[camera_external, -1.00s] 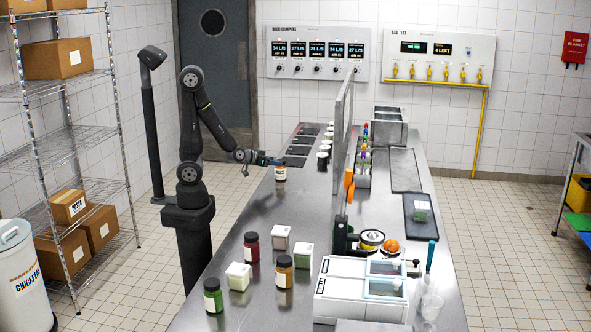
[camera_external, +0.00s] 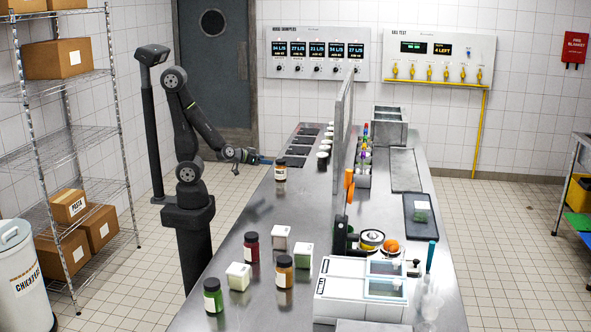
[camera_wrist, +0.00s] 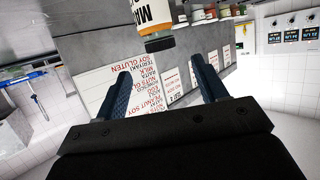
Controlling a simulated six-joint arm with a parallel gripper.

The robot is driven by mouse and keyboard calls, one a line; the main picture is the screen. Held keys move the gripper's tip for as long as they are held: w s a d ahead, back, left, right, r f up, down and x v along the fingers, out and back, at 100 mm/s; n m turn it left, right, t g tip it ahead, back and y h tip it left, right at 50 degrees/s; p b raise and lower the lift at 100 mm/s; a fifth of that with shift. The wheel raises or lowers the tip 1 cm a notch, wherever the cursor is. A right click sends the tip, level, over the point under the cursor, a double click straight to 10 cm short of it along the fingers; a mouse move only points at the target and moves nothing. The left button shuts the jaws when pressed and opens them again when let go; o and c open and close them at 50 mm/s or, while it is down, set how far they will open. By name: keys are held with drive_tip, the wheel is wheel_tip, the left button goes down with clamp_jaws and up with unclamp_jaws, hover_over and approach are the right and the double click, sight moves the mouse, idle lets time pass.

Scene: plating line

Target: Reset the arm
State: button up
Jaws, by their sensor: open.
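My gripper (camera_external: 262,161) is at the left edge of the steel counter (camera_external: 262,205), level with the top of an orange jar with a dark lid (camera_external: 280,170). In the wrist view my two gripper fingers (camera_wrist: 165,95) are spread apart with nothing between them. The jar (camera_wrist: 153,20) shows beyond the fingertips at the top of that view, apart from them. It stands upright on the counter in the external view.
Several jars and tubs, including a dark red jar (camera_external: 251,247) and a green-filled jar (camera_external: 213,295), stand on the near counter. A thin upright divider (camera_external: 343,130) runs along the counter. A wire shelf (camera_external: 75,150) with boxes stands at the left.

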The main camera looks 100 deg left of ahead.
sight(283, 163)
drive_tip(key=shift+a, duration=0.1)
drive_tip(key=x, duration=1.1)
drive_tip(key=shift+w+a+f, duration=0.1)
drive_tip(key=shift+w+a, duration=0.05)
drive_tip(key=shift+w, duration=0.15)
drive_tip(key=shift+a+f, duration=0.1)
drive_tip(key=shift+f, duration=0.05)
